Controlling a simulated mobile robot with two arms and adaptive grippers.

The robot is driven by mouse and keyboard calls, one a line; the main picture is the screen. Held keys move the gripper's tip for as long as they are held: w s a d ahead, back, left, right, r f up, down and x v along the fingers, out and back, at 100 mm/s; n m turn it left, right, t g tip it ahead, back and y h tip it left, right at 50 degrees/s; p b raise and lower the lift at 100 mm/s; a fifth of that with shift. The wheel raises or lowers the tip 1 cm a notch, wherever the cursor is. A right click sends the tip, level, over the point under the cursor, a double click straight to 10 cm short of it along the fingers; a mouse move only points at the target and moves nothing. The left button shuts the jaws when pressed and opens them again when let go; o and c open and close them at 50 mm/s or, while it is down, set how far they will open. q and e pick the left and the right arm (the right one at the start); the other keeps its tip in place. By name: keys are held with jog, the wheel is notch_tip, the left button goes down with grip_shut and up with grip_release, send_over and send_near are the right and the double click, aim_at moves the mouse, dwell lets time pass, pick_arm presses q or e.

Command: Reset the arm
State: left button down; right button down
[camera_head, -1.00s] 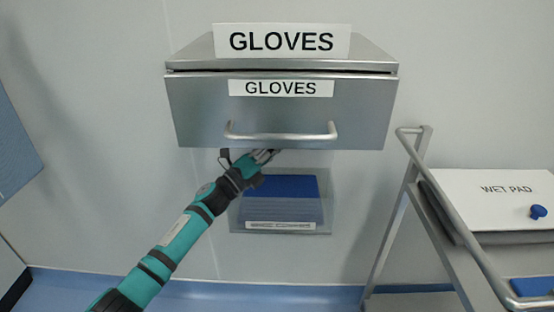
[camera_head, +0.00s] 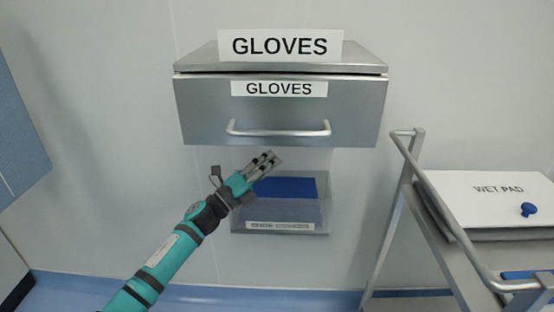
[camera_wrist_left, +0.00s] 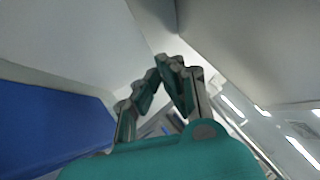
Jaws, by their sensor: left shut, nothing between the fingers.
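My left arm, teal and black, comes in from the lower left in the head view. Its gripper (camera_head: 268,161) is below the handle (camera_head: 278,129) of the steel GLOVES drawer (camera_head: 350,112), apart from it. The gripper is in front of the upper left part of a clear wall bin (camera_head: 326,212). The fingers also show in the left wrist view (camera_wrist_left: 165,72), drawn together and empty. The drawer looks shut under its lid. My right gripper is not in view.
The clear bin holds blue items (camera_head: 286,187). At the right stands a metal cart (camera_head: 376,240) with a white WET PAD board (camera_head: 480,205) and a blue knob (camera_head: 528,209). A blue panel (camera_head: 20,130) is at the left edge. The wall between is clear.

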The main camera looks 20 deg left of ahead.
pick_arm(q)
jog(key=v, duration=0.7)
jog(key=shift+s+a+r, duration=0.15)
jog(key=shift+s+r, duration=0.15)
jog(key=shift+r, duration=0.05)
